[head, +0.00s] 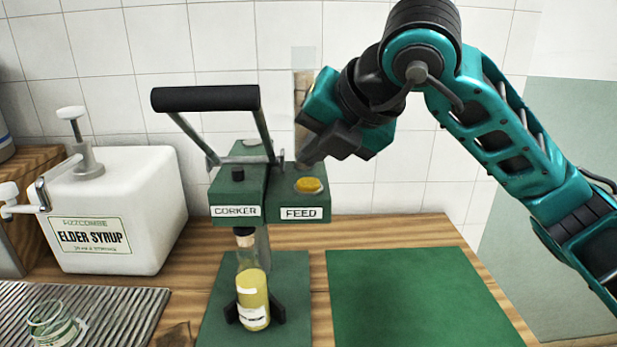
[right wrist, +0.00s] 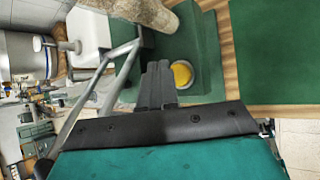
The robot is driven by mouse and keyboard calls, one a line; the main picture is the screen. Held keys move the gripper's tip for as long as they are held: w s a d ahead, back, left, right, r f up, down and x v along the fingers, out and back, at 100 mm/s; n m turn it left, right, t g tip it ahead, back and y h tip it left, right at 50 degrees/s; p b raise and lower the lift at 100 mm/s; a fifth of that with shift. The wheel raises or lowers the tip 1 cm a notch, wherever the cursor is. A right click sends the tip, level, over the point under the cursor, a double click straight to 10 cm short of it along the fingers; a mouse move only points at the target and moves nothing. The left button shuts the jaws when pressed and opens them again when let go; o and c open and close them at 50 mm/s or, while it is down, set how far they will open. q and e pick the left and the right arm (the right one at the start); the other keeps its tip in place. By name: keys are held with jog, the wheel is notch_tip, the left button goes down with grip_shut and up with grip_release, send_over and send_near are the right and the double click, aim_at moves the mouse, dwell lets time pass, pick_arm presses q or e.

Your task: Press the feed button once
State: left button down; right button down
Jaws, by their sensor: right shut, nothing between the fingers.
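The yellow feed button (head: 308,185) sits on top of the green FEED box, right of the CORKER part (head: 236,195). It also shows in the right wrist view as a yellow disc (right wrist: 182,74) in a grey ring. My right gripper (head: 308,160) is shut and empty, above and slightly behind the button in the head view. In the right wrist view its closed fingers (right wrist: 158,75) are just left of the button. I cannot tell the exact height gap. My left gripper is not in view.
The corker's black-handled lever (head: 205,98) rises close left of my right gripper. A bottle with yellow contents (head: 252,295) stands beneath the corker. A white elder syrup container (head: 110,215) stands at left. A green mat (head: 415,300) at right is bare.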

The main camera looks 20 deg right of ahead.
aim_at(315, 184)
jog(key=shift+r+p, duration=1.2)
jog(key=shift+r, duration=1.05)
jog(key=shift+f, duration=0.1)
